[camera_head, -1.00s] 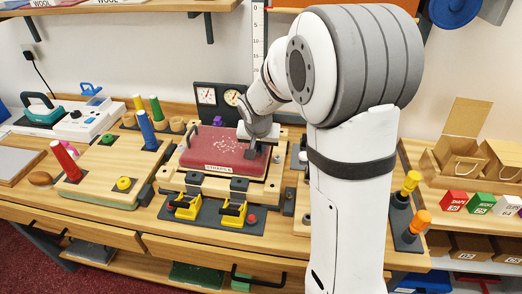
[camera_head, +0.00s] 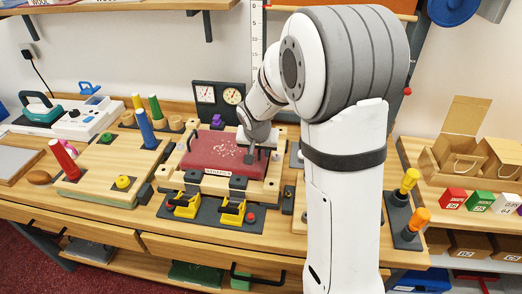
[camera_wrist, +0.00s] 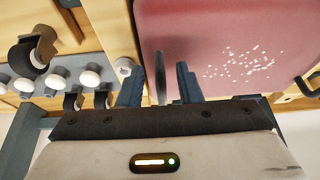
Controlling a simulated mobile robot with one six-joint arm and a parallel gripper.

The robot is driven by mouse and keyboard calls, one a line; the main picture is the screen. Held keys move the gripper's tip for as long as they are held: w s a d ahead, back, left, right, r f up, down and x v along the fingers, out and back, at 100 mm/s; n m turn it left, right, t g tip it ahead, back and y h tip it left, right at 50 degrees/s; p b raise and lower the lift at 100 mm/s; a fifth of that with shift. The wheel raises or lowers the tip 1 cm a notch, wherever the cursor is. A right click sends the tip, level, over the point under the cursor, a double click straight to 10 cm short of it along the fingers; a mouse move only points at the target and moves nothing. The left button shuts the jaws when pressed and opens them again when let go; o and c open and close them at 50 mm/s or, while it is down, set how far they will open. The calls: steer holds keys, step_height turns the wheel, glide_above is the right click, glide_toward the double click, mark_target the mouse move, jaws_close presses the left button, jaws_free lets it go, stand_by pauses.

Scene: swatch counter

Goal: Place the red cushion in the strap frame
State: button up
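The red cushion (camera_head: 212,152), with pale specks and a white front label, lies flat over the wooden strap frame (camera_head: 205,184). I cannot tell whether it is fully seated. In the wrist view the cushion (camera_wrist: 225,45) fills the upper right. My gripper (camera_head: 252,155) is at its right side. In the wrist view my gripper's fingers (camera_wrist: 160,88) stand apart on either side of a thin grey upright tab (camera_wrist: 160,72) beside the cushion's edge, with gaps showing. Two yellow clamps (camera_head: 185,207) sit at the frame's front.
Two dial gauges (camera_head: 219,95) stand behind the frame. A pale wooden board (camera_head: 105,172) with coloured pegs is left of it. A dark stand with yellow and orange knobs (camera_head: 419,217) is at right. Black hooks and white knobs (camera_wrist: 88,78) lie left of my fingers in the wrist view.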

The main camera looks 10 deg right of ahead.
steer(key=shift+r, duration=0.1)
steer(key=shift+r, duration=0.2)
steer(key=v, duration=1.1)
steer(key=s+d+n+g+y, duration=0.1)
steer(key=s+n, duration=0.3)
steer(key=s, duration=1.8)
steer(key=shift+s+d+f, duration=0.25)
steer(key=shift+s+d, duration=0.15)
steer(key=shift+d, duration=0.1)
